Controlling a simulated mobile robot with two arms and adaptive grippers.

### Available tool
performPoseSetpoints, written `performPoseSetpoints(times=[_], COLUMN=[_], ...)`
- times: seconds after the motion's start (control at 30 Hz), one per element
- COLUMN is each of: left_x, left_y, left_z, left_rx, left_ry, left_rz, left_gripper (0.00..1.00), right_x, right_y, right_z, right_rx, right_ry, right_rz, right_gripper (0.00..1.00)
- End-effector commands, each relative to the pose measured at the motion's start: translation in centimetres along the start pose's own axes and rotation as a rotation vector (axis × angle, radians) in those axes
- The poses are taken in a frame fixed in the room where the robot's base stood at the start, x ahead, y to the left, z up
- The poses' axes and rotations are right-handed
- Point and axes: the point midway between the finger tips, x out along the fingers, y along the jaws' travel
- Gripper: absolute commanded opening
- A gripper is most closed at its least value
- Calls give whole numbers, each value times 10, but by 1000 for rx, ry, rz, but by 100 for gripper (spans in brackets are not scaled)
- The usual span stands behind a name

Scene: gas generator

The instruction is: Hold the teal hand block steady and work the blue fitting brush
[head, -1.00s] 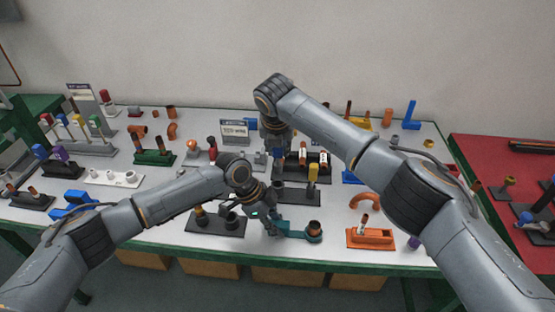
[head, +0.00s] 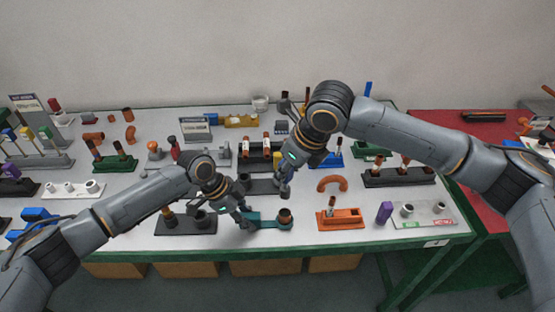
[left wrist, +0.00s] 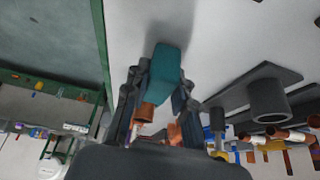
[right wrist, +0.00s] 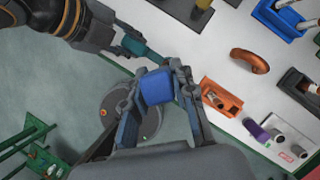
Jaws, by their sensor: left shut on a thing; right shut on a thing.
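My left gripper (head: 243,216) is shut on the teal hand block (head: 266,224), low over the table's front edge. A brown copper cup (head: 285,217) sits at the block's right end. In the left wrist view the teal block (left wrist: 168,70) lies between the fingers, with copper parts (left wrist: 147,112) beside it. My right gripper (head: 286,189) is above and slightly right of the block, pointing down. In the right wrist view it is shut on the blue fitting brush (right wrist: 157,87). The brush's lower end is hidden there, and the brush is not clear in the head view.
A black stand (head: 262,186) is just behind the block. An orange holder (head: 341,219), a purple block (head: 384,212) and an orange bend (head: 332,183) are to the right. A red table (head: 440,128) adjoins.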

Motion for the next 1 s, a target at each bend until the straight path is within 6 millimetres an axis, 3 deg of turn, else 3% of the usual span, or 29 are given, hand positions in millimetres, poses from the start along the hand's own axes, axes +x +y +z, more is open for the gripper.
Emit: performPoseSetpoints(times=[0.37, 1.0], left_x=[0, 0], left_y=[0, 0], left_z=[0, 0], left_rx=[0, 0], left_ry=[-1, -1], left_rz=[1, 0], left_gripper=[0, 0], right_x=[2, 49], right_y=[0, 0], right_z=[-1, -21], right_rx=[0, 1], right_ry=[1, 0], right_rz=[-1, 0], right_gripper=[3, 3])
